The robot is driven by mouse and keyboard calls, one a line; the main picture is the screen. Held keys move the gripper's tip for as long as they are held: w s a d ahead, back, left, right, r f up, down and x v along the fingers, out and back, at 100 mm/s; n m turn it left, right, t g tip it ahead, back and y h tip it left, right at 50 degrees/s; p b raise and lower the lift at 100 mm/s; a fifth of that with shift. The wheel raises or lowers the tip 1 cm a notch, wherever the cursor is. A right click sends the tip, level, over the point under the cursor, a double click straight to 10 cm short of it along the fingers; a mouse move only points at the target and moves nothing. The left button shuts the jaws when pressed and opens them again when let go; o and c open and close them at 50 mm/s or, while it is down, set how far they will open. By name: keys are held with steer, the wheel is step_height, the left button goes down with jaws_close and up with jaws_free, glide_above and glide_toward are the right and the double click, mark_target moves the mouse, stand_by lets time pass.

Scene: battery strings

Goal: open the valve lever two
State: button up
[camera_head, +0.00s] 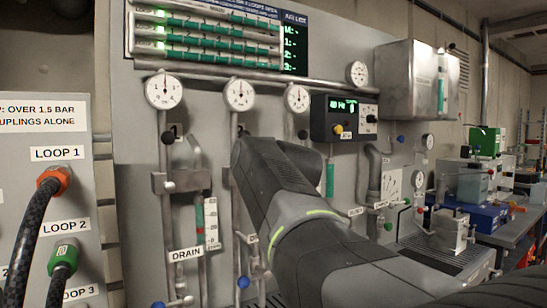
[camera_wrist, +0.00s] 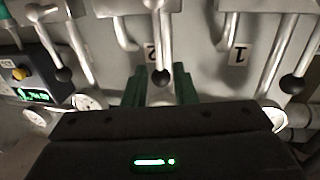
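Valve lever two (camera_wrist: 161,77) is a thin metal rod with a black ball end, beside the tag marked 2 (camera_wrist: 151,52) in the wrist view, where tags appear upside down. My gripper (camera_wrist: 160,90) is open, with one green finger on each side of the lever's ball end. I cannot tell whether either finger touches it. In the head view my arm covers the gripper and most of this lever.
Another ball-ended lever (camera_wrist: 292,84) is to the right in the wrist view, near the tag marked 1 (camera_wrist: 238,54). A third lever (camera_wrist: 64,74) is to the left, near a control box with a yellow knob (camera_wrist: 20,73). Gauges (camera_head: 239,94) and pipes line the panel.

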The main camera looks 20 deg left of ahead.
steer(key=v, duration=0.6)
steer(key=shift+w, duration=0.1)
steer(key=p+x, duration=0.1)
steer(key=x, duration=1.2)
steer(key=shift+w+a, duration=0.25)
steer(key=shift+s+d, duration=0.1)
steer(key=shift+w+a, duration=0.2)
steer(key=shift+r+m+p, duration=0.15)
steer(key=shift+m+p, duration=0.15)
steer(key=shift+p, duration=0.5)
steer(key=shift+w+d+m+p, duration=0.15)
steer(key=shift+d+m+p, duration=0.15)
steer(key=shift+d, duration=0.15)
steer(key=shift+a+f, duration=0.1)
steer(key=shift+f, duration=0.1)
stand_by(0.8)
